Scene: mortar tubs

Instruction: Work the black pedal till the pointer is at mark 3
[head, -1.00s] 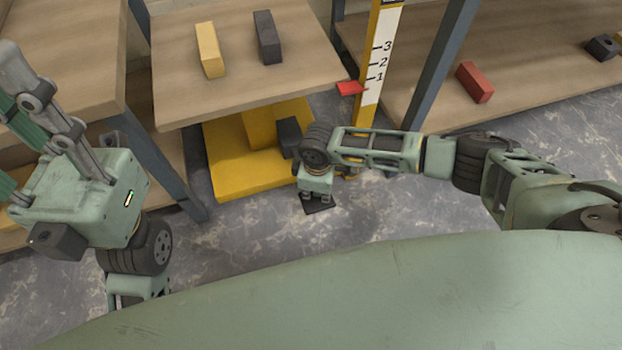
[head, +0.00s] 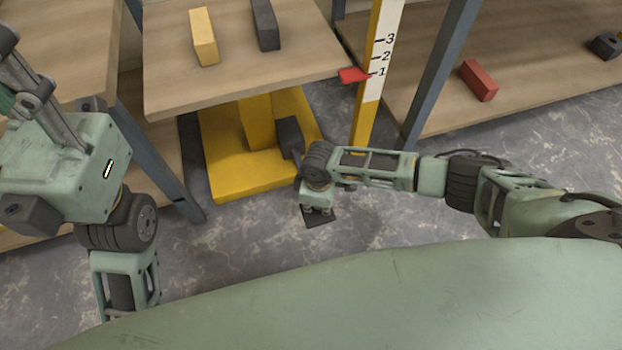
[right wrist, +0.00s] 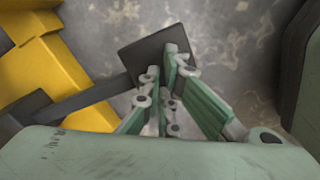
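The black pedal (head: 320,219) is a dark flat plate low over the floor, beside the yellow lift base (head: 216,180). In the right wrist view the pedal plate (right wrist: 140,52) has a dark bar running left to the base. My right gripper (head: 317,208) is over the pedal; its fingers (right wrist: 163,68) look shut, with tips at the plate. Contact is partly hidden. The red pointer (head: 354,76) sticks out from the table's right corner, about at mark 1 on the white scale (head: 382,60). My left gripper (head: 28,85) is at the left, its fingertips cut off.
The lift table top (head: 240,85) carries a yellow block (head: 204,38) and a black block (head: 265,25). A shelf on the right bears a red block (head: 478,80) and a dark block (head: 605,46). Blue-grey posts (head: 440,80) stand near. Grey floor in front is clear.

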